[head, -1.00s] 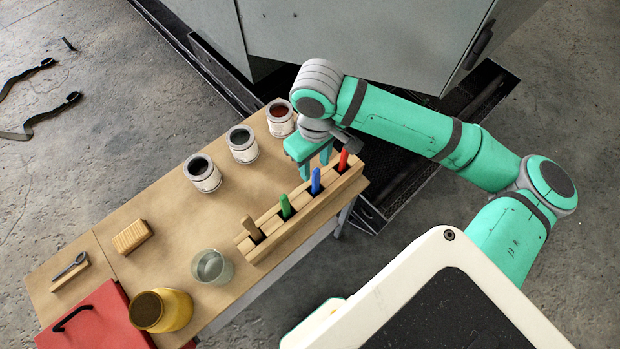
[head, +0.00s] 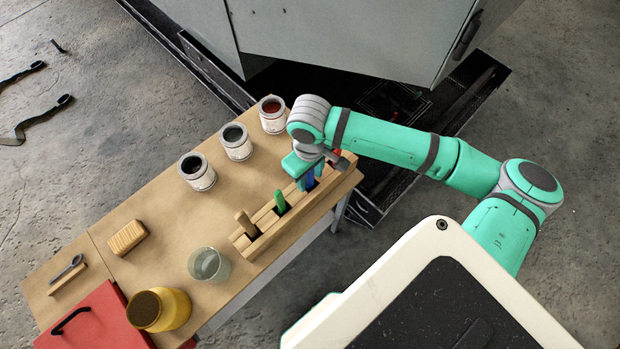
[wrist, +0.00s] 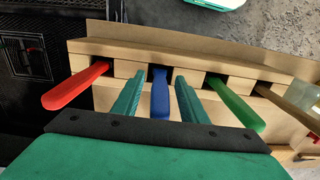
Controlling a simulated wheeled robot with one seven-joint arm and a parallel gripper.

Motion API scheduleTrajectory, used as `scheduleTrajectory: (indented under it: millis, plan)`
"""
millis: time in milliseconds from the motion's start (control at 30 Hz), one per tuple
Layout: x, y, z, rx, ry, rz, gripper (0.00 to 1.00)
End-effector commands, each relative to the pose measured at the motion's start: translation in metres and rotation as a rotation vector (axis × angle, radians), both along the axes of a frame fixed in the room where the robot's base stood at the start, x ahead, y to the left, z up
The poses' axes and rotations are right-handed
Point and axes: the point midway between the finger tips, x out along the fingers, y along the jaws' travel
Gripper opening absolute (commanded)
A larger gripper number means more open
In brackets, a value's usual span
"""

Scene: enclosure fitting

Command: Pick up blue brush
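The blue brush (wrist: 159,95) stands handle up in a slot of the wooden rack, between the red and green handles. In the wrist view my gripper (wrist: 155,90) is open, with one teal finger on each side of the blue handle and a small gap visible on both sides. In the head view the blue brush (head: 309,181) is partly hidden by my gripper (head: 306,180), which is down at the rack. The brush's lower end is hidden in the slot.
The wooden rack (head: 262,243) also holds a green brush (head: 280,201), a plain wooden one (head: 246,222) and a red one (wrist: 77,87). Paint cans (head: 197,171) stand behind it. A glass (head: 209,265) and yellow jar (head: 160,309) stand at the left.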

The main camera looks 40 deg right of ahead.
Motion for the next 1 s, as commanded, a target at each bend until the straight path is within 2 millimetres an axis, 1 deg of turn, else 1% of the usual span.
scheduleTrajectory:
  millis: [67,167,200,233,533,667,767,867,1000]
  plan:
    - [0.0,0.0,0.0,0.0,0.0,0.0,0.39]
    - [0.0,0.0,0.0,0.0,0.0,0.0,0.18]
    - [0.0,0.0,0.0,0.0,0.0,0.0,0.08]
    - [0.0,0.0,0.0,0.0,0.0,0.0,0.01]
    - [0.0,0.0,0.001,0.0,0.0,0.0,0.0]
    - [0.0,0.0,0.004,-0.001,-0.001,0.0,0.0]
    - [0.001,0.0,0.011,-0.001,-0.002,0.0,0.0]
    - [0.001,-0.001,0.023,-0.002,-0.001,0.0,0.0]
    - [0.001,-0.001,0.046,-0.003,-0.003,0.001,0.0]
